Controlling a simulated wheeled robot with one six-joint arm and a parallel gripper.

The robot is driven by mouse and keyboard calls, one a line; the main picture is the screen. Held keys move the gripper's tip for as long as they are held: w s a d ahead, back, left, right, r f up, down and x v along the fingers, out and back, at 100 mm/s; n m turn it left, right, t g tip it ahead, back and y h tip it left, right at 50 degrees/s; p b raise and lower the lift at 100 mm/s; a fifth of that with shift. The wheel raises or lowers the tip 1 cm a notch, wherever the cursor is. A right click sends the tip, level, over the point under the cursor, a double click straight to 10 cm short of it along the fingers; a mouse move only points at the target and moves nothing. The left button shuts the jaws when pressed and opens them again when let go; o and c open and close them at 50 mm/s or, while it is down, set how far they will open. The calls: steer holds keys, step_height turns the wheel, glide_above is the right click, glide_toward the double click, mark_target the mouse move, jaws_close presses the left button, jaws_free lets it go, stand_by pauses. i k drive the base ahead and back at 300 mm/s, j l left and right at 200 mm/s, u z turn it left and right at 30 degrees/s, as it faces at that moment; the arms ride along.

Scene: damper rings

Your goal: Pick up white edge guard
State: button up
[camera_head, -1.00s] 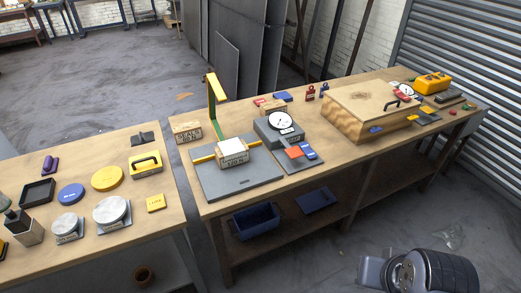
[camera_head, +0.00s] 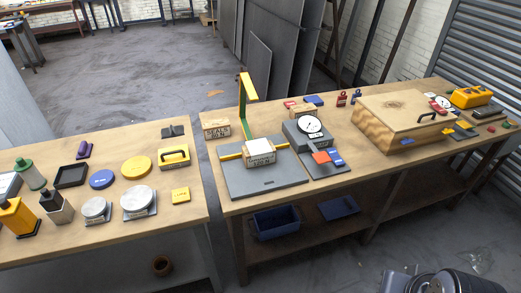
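A white piece (camera_head: 259,146) lies on top of a labelled wooden block on the grey base plate (camera_head: 290,184) of the yellow and green stand. It may be the white edge guard, but at this size I cannot be sure. No other clear white guard stands out on the tables. My gripper is not visible. Only a grey and black part of my arm shows at the bottom right edge, well away from the tables.
A dial gauge (camera_head: 310,126) and a large wooden box (camera_head: 402,120) stand on the right table. The left table holds a yellow disc (camera_head: 136,167), a dark tray (camera_head: 71,176) and metal discs. A gap separates the tables. A blue bin (camera_head: 276,222) sits on the lower shelf.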

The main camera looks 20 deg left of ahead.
mark_target(258, 149)
steer(key=i+u, duration=0.35)
steer(key=i, duration=1.2)
